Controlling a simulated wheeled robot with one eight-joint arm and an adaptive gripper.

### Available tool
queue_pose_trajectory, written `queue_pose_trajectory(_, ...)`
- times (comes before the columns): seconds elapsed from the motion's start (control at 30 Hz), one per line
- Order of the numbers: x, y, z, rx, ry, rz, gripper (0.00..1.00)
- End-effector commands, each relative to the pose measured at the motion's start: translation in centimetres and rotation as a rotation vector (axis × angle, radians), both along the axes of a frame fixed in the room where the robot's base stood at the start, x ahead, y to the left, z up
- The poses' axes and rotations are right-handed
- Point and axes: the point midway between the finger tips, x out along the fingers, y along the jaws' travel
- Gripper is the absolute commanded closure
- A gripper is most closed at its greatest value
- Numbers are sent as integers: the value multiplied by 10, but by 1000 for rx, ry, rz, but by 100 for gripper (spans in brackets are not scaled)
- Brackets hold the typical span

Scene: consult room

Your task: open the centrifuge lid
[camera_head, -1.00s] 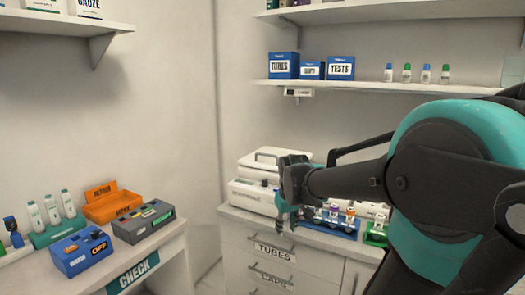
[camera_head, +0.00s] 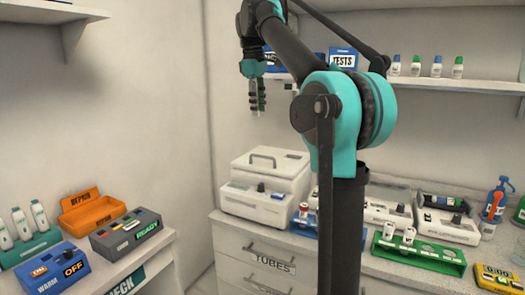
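The white centrifuge (camera_head: 255,206) stands at the left end of the drawer counter. Its lid (camera_head: 272,168) looks shut, with a dark grey handle (camera_head: 263,158) on top.
My arm hides part of the counter and a blue tube rack (camera_head: 304,222). A green rack (camera_head: 418,252), more white devices (camera_head: 447,222) and a blue bottle (camera_head: 494,200) stand to the right. A shelf (camera_head: 440,82) runs above. The left table holds an orange tray (camera_head: 92,212) and blue warmer (camera_head: 54,270).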

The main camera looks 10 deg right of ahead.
Motion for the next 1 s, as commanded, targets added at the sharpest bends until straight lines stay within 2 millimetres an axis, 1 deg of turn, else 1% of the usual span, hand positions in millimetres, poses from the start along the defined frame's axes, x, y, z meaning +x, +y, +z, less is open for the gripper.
queue_pose_trajectory(0.07,1,-1,-4,-1,1,1,69)
queue_pose_trajectory(0.17,2,-2,-16,-1,1,0,69)
queue_pose_trajectory(0.27,5,-4,-32,0,0,-1,69)
queue_pose_trajectory(0.8,21,-16,-135,0,0,-1,69)
queue_pose_trajectory(1.0,25,-19,-160,0,0,-2,69)
